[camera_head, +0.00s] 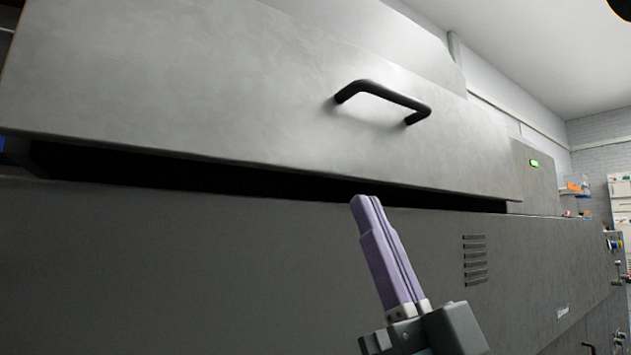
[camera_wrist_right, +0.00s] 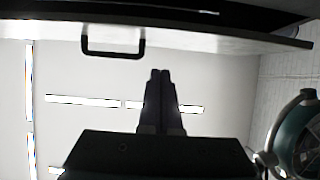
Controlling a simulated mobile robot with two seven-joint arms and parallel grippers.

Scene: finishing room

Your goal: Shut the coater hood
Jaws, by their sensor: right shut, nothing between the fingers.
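The coater hood (camera_head: 215,90) is a large grey metal lid across the upper part of the head view. A dark gap lies between its lower edge and the grey coater body (camera_head: 190,265); the gap narrows toward the right. A black bar handle (camera_head: 383,97) is fixed on the hood's front, and it also shows in the right wrist view (camera_wrist_right: 113,53). My right gripper (camera_head: 362,205) has purple fingers pressed together, empty, pointing up in front of the gap, below the handle. In the right wrist view its fingertips (camera_wrist_right: 160,73) are dark and together. My left gripper is out of view.
The coater body has a slotted vent (camera_head: 475,260) at its right. A grey box with a green display (camera_head: 534,163) stands beyond the hood's right end. Shelves with small items are far right. A round teal object (camera_wrist_right: 298,140) is at the right wrist view's right edge.

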